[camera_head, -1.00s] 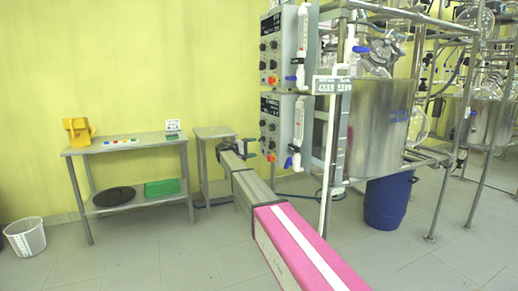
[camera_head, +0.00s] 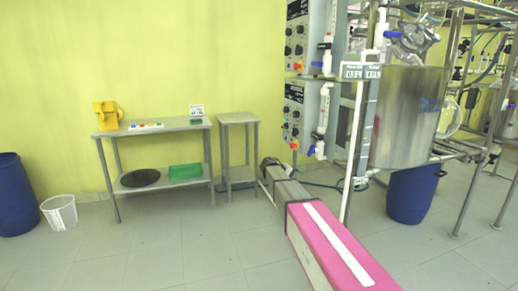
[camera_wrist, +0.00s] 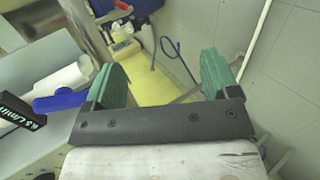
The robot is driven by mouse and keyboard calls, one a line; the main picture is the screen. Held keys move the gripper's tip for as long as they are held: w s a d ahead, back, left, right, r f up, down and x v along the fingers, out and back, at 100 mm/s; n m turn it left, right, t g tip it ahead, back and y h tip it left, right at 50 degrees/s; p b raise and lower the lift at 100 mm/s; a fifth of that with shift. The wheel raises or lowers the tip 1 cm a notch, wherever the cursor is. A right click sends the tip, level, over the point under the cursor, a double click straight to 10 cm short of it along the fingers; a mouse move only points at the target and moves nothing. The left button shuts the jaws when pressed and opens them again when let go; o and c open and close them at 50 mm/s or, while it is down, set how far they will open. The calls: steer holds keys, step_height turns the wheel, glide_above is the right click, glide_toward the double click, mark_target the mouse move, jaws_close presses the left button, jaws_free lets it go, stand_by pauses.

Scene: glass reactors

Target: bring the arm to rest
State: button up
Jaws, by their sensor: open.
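My gripper (camera_wrist: 160,70) shows in the wrist view with two green fingers set wide apart and nothing between them. In the head view my gripper (camera_head: 268,163) is small, at the far end of my pink and grey arm. The arm reaches forward and low, left of the reactor frame. The gripper appears beside the small side table, below the control panels. Its fingers are too small to make out in that view.
A blue valve handle (camera_wrist: 60,101) is close left of the gripper in the wrist view. The reactor frame (camera_head: 352,150) and control panels (camera_head: 294,110) stand right of the arm. A long table (camera_head: 160,129), small table (camera_head: 237,118) and blue barrel (camera_head: 16,195) stand left. Open floor lies left.

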steer(key=s+f+m+g+y, duration=0.1)
steer(key=s+f+y, duration=0.2)
steer(key=s, duration=0.9)
steer(key=s+f+m+g+y, duration=0.1)
steer(key=s+f+y, duration=0.3)
steer(key=s, duration=0.8)
steer(key=s+f+m+g+y, duration=0.1)
steer(key=s+f+y, duration=0.3)
steer(key=s+f, duration=0.3)
steer(key=s, duration=0.5)
steer(key=shift+s+f+m, duration=0.2)
steer(key=shift+f+m, duration=0.1)
steer(key=shift+f, duration=0.05)
steer(key=shift+d, duration=0.1)
